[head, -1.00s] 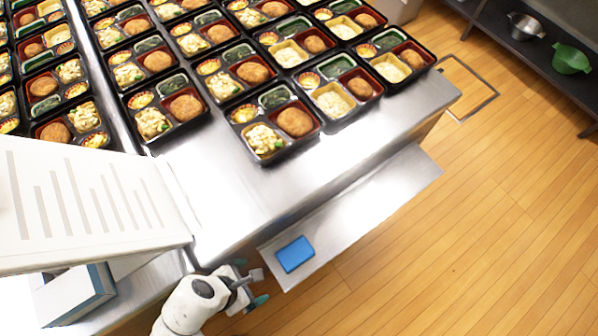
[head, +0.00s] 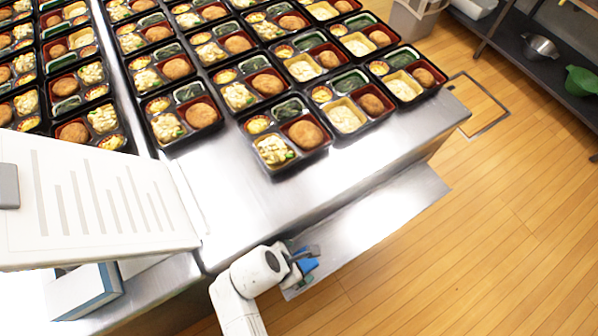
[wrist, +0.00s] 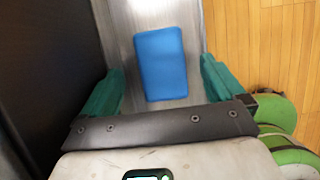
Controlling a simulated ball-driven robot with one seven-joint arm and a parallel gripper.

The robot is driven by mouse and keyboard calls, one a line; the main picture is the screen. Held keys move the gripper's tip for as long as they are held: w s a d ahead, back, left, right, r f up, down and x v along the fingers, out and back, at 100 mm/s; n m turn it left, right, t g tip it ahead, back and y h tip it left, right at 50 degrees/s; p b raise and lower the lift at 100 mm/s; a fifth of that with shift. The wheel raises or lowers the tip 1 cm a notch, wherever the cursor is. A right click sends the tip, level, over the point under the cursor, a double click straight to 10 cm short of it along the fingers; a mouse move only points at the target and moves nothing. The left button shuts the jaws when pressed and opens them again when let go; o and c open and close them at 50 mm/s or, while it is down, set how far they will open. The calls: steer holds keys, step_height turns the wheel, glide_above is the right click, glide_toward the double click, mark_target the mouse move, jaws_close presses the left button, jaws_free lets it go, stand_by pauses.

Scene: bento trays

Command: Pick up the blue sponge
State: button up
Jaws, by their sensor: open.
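The blue sponge (wrist: 160,62) lies flat on the metal lower shelf, seen in the wrist view between and ahead of my gripper's fingers. My gripper (wrist: 160,88) is open, with one green fingertip on each side of the sponge's near end. I cannot tell how high the fingers are above the shelf. In the head view my gripper (head: 306,258) is over the shelf and hides most of the sponge; a small blue part (head: 308,266) shows beside the fingers.
The steel table (head: 340,165) above the shelf holds many black bento trays (head: 300,163). The lower shelf (head: 390,215) is bare to the right. A dark vertical panel (wrist: 45,60) is close on the left in the wrist view. Wooden floor (head: 470,240) is open at right.

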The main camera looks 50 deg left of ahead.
mark_target(301, 262)
steer(key=shift+x, duration=2.35)
steer(key=shift+s+f, duration=0.15)
steer(key=shift+f, duration=0.1)
steer(key=c, duration=1.1)
steer(key=shift+r, duration=0.1)
steer(key=shift+r, duration=0.4)
step_height(301, 262, up, 3)
steer(key=shift+f, duration=0.25)
steer(key=s+r, duration=0.1)
steer(key=s+d+r, duration=0.1)
steer(key=r, duration=0.1)
steer(key=s+r, duration=0.1)
steer(key=shift+s+d+r+p, duration=0.3)
steer(key=shift+d+p, duration=0.05)
steer(key=shift+p, duration=0.05)
steer(key=s+d+r, duration=0.1)
steer(key=s, duration=0.2)
steer(key=s+d+r, duration=0.2)
steer(key=s, duration=0.1)
steer(key=s+d+r, duration=0.1)
steer(key=s+r, duration=0.1)
steer(key=s, duration=0.1)
steer(key=shift+d+r, duration=0.1)
steer(key=shift+d, duration=0.05)
